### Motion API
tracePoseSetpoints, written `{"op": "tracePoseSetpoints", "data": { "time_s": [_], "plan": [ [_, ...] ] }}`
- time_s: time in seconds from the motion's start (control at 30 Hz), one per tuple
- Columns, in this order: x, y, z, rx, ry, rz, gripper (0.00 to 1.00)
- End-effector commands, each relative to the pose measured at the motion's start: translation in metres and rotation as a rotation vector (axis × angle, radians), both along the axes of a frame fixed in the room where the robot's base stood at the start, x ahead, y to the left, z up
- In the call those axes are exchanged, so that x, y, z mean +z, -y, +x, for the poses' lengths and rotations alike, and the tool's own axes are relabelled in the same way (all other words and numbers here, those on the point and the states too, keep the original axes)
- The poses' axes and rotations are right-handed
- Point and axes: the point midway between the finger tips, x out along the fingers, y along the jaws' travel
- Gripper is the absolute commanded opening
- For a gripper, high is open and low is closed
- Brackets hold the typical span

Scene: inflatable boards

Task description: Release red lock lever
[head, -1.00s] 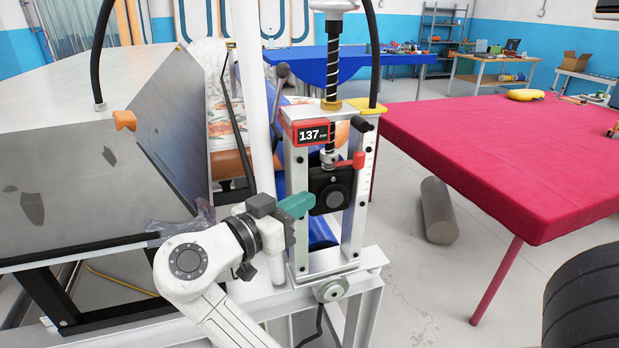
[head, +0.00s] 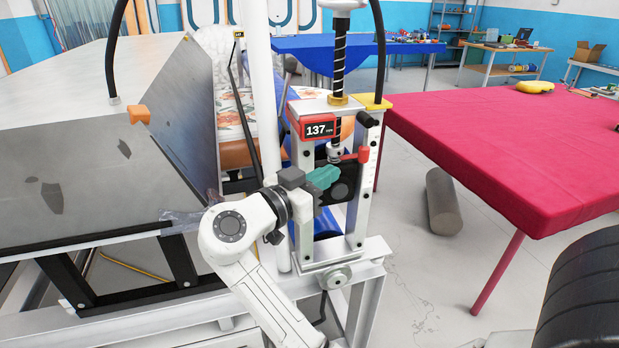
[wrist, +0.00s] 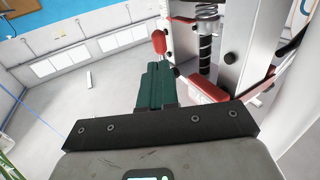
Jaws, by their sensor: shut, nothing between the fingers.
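The red lock lever (head: 352,157) sticks out to the right from the threaded column, above the black block (head: 345,192) on the metal frame. Its rounded red knob also shows in the wrist view (wrist: 158,42), just beyond my fingertips. My gripper (head: 334,173) has teal fingers, shut together with nothing between them. They lie in front of the black block, a little below and left of the lever. In the wrist view the fingers (wrist: 155,68) point toward the knob. I cannot tell whether they touch it. The gripper partly hides the block.
A red display (head: 319,129) reading 137 sits on the frame's upper left. A white post (head: 262,100) stands close left of the frame. A grey panel (head: 165,110) is further left. A red-covered table (head: 470,140) stands right, with a grey roll (head: 442,203) on the floor.

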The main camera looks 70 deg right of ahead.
Motion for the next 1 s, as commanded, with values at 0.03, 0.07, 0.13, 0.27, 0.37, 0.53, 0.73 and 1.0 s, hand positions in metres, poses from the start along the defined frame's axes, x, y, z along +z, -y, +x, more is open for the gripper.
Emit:
{"op": "tracePoseSetpoints", "data": {
  "time_s": [0.03,0.07,0.13,0.27,0.37,0.53,0.73,1.0],
  "plan": [
    [0.003,0.01,-0.006,-0.004,-0.001,0.002,0.0],
    [0.003,0.016,-0.008,-0.005,-0.002,0.002,0.0],
    [0.003,0.028,-0.013,-0.005,-0.003,0.001,0.0],
    [0.004,0.047,-0.02,-0.002,-0.004,0.002,0.0],
    [0.003,0.057,-0.024,-0.002,-0.001,0.002,0.0],
    [0.002,0.066,-0.028,0.0,-0.001,0.001,0.0],
    [0.001,0.068,-0.028,0.001,-0.001,0.0,0.0],
    [-0.001,0.069,-0.028,0.001,-0.004,-0.003,0.0]
  ]
}}
